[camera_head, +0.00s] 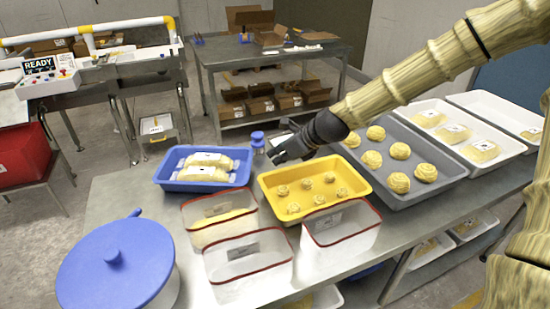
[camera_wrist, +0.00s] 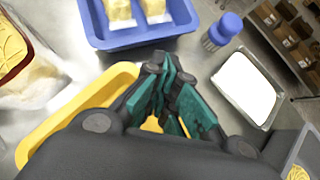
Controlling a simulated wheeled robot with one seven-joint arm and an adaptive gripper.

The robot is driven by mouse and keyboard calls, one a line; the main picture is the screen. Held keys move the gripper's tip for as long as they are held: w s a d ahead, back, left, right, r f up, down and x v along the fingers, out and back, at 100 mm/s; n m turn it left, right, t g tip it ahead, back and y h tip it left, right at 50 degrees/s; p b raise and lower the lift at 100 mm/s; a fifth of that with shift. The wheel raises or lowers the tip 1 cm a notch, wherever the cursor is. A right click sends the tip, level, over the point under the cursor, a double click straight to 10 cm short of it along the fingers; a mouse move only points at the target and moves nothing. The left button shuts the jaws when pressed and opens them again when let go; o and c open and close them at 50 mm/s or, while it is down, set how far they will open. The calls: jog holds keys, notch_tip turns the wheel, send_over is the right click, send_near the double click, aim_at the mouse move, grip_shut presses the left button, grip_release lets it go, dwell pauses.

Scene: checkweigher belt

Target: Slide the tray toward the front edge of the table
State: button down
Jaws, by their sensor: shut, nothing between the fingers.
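Several trays stand on the steel table (camera_head: 165,225), and I cannot tell which one is meant. A yellow tray (camera_head: 263,190) with small dough pieces is at the middle; its rim shows below my gripper in the wrist view (camera_wrist: 35,140). A blue tray (camera_head: 170,182) with wrapped food packs is to its left, also in the wrist view (camera_wrist: 110,40). A grey tray (camera_head: 440,165) with larger buns is to its right. My gripper (camera_head: 275,157) is shut and empty, above the far edge of the yellow tray; contact is unclear.
A blue-capped container (camera_head: 257,140) and a small metal pan with white contents (camera_wrist: 247,90) stand just beyond my gripper. Red-rimmed clear bins (camera_head: 250,262) and a blue-lidded pot (camera_head: 115,262) fill the near left. White trays (camera_head: 425,107) lie at the right.

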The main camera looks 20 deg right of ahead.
jog(key=shift+x, duration=4.3)
jog(key=shift+w+d+p, duration=0.1)
jog(key=shift+p, duration=0.25)
